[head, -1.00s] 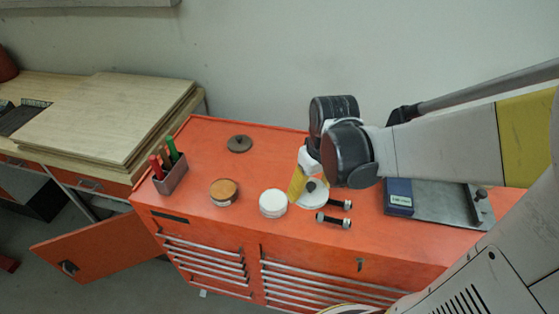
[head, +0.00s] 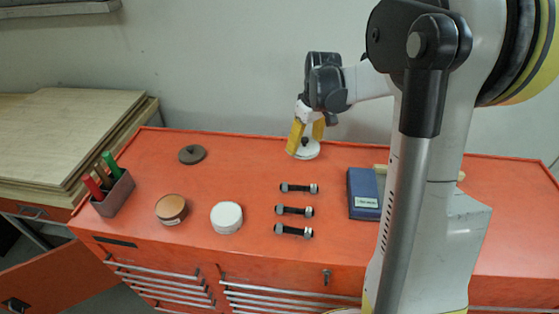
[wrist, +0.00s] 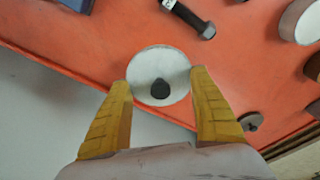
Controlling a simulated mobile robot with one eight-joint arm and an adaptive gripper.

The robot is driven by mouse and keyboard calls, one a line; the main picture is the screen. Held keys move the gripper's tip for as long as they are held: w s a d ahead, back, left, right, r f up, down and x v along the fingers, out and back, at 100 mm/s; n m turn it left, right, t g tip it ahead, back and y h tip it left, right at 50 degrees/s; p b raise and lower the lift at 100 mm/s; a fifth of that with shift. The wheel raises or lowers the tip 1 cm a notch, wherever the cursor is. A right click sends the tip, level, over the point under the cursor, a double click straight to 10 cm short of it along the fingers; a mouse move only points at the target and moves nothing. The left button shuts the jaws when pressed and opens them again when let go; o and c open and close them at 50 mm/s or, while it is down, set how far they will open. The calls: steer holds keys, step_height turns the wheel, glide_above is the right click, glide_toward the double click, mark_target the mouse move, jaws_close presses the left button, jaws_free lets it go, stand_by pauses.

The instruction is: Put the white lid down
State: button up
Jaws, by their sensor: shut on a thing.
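The white lid (head: 308,155) is a flat round disc with a black knob, at the back middle of the orange bench in the head view. My gripper (head: 305,145) reaches down over it from behind, with its yellow fingers at the lid's rim. In the wrist view the lid (wrist: 175,65) sits between the two fingertips (wrist: 159,80), which are shut on its opposite edges. The lid lies about flat, at or just above the bench top; I cannot tell whether it touches.
The orange bench (head: 245,165) has free room around the lid. Several bolts (head: 296,210) lie in front of it. A white round tin (head: 227,217), a brown-topped tin (head: 172,209), a dark lid (head: 192,154) and a pen holder (head: 113,196) stand left. A blue box (head: 363,194) is right.

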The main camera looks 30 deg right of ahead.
steer(key=b, duration=0.2)
glide_above(277, 163)
step_height(277, 163, down, 6)
steer(key=shift+s+r, duration=0.15)
steer(key=shift+r, duration=0.1)
step_height(277, 163, down, 4)
steer(key=shift+r+b, duration=0.1)
steer(key=shift+b, duration=0.4)
steer(key=o, duration=1)
steer(key=shift+c, duration=0.2)
